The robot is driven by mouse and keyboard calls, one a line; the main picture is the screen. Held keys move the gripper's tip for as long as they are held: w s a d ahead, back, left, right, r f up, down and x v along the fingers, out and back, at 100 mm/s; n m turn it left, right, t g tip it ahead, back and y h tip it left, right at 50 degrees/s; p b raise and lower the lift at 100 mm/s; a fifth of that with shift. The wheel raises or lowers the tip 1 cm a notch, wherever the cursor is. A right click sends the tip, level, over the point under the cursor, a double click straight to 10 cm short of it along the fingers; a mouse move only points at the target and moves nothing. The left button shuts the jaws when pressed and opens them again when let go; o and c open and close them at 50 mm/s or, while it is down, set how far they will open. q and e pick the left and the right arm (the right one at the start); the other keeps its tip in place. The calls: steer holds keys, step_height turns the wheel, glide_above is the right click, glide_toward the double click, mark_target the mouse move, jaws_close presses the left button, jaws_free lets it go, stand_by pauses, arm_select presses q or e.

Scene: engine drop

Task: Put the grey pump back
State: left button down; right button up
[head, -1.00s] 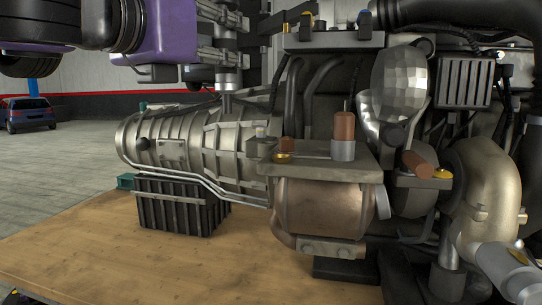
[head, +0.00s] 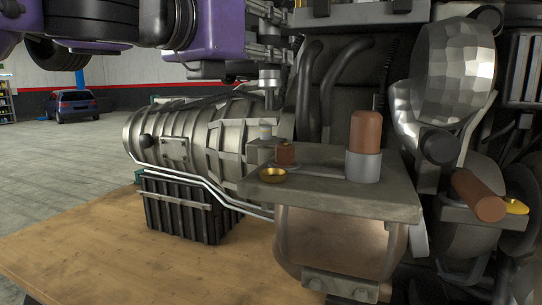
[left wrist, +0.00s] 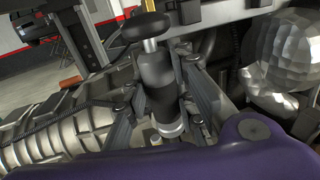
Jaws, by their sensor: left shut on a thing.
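The grey pump (left wrist: 158,85) is a dark grey cylinder with a black round cap at one end and a pale ring at the other. My left gripper (left wrist: 160,100) is shut around it, one finger on each side. In the head view the left gripper (head: 268,40) hangs above the ribbed metal housing (head: 185,140). The pump's silver lower end (head: 269,78) shows under the fingers there; the rest is mostly hidden. I cannot tell whether this end touches anything below. My right gripper is not in view.
A black ribbed crate (head: 185,205) stands under the housing. The wooden tabletop (head: 90,240) is bare at the front left.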

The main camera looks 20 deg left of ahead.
mark_target(267, 103)
arm_select(q)
steer(key=f, duration=0.2)
steer(key=f+b, duration=0.1)
steer(key=f, duration=0.1)
steer(key=shift+w+f, duration=0.2)
steer(key=shift+f, duration=0.4)
step_height(267, 103, down, 4)
steer(key=shift+r+b, duration=0.2)
steer(key=shift+b, duration=0.3)
steer(key=shift+f, duration=0.4)
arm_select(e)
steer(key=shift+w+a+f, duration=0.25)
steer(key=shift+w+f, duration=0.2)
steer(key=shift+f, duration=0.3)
arm_select(q)
steer(key=c, duration=1.5)
jaws_free()
steer(key=shift+o, duration=0.2)
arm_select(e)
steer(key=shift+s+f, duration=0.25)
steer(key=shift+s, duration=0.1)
